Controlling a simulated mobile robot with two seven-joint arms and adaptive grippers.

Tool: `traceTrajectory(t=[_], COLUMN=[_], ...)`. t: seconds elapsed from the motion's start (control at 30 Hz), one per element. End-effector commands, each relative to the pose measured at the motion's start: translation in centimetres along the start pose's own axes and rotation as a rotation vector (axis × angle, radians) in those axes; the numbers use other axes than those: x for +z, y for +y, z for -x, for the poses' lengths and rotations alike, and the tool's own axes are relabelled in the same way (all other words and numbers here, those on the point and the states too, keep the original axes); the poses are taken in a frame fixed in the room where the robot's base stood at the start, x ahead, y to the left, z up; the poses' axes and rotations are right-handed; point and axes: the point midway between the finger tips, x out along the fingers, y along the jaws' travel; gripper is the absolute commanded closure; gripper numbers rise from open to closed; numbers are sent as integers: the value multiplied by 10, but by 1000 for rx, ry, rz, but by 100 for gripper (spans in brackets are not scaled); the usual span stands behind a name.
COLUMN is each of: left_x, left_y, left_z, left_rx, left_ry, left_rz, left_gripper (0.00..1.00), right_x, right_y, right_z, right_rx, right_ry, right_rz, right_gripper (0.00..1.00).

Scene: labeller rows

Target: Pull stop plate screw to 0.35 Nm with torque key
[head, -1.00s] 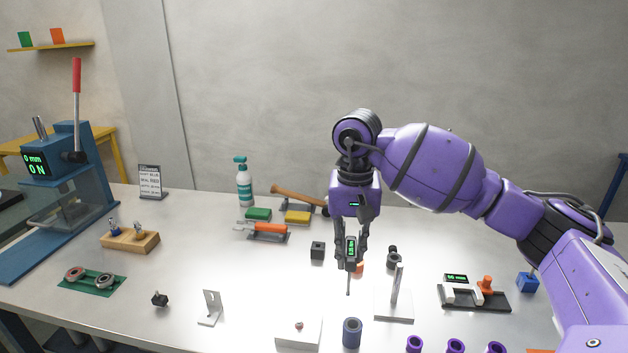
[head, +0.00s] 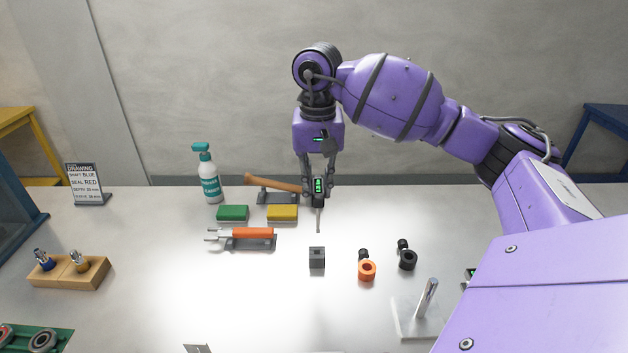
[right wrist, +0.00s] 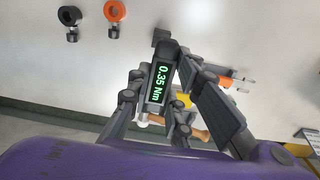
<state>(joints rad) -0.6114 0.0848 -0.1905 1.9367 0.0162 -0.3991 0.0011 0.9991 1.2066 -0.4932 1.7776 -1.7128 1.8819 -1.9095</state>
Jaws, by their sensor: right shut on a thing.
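My right gripper (head: 318,188) is shut on the torque key (head: 318,200), which hangs upright with its thin shaft pointing down. The key's tip shows above the bench behind a small dark block (head: 317,258); I cannot tell its exact height. In the right wrist view the key's display (right wrist: 160,84) reads 0.35 Nm in green. The stop plate and its screw are not clearly identifiable; only the top of a small metal bracket (head: 197,348) shows at the bottom edge. My left gripper is not in view.
An orange-handled tool (head: 252,233), a green sponge (head: 232,213), a yellow sponge (head: 282,213) and a spray bottle (head: 208,175) stand left of the key. An orange ring (head: 367,270), a black ring (head: 407,260) and a post on a plate (head: 426,300) are at right.

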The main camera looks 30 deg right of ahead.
Motion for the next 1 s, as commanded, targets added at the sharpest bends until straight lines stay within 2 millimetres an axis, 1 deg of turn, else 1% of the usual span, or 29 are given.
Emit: traceTrajectory(t=[0.1, 0.2, 0.27, 0.37, 0.5, 0.8, 1.0], left_x=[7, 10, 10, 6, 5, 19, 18], left_y=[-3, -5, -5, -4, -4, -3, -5], left_z=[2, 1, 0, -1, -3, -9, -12], left_rx=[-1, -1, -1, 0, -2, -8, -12], left_ry=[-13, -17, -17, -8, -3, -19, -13], left_rz=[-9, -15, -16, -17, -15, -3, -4], left_gripper=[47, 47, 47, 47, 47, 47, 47], right_x=[0, 0, 0, 0, 1, 1, 1], right_y=[0, 0, 0, 0, 0, 0, 0], right_z=[0, 0, 0, -5, -16, -46, -57], right_rx=[0, -1, -3, -3, -2, -1, -3], right_ry=[1, 1, 2, 0, -2, -4, -1], right_rz=[0, 0, 0, 0, 1, 0, 0], right_gripper=[100, 100, 100, 100, 100, 100, 100])
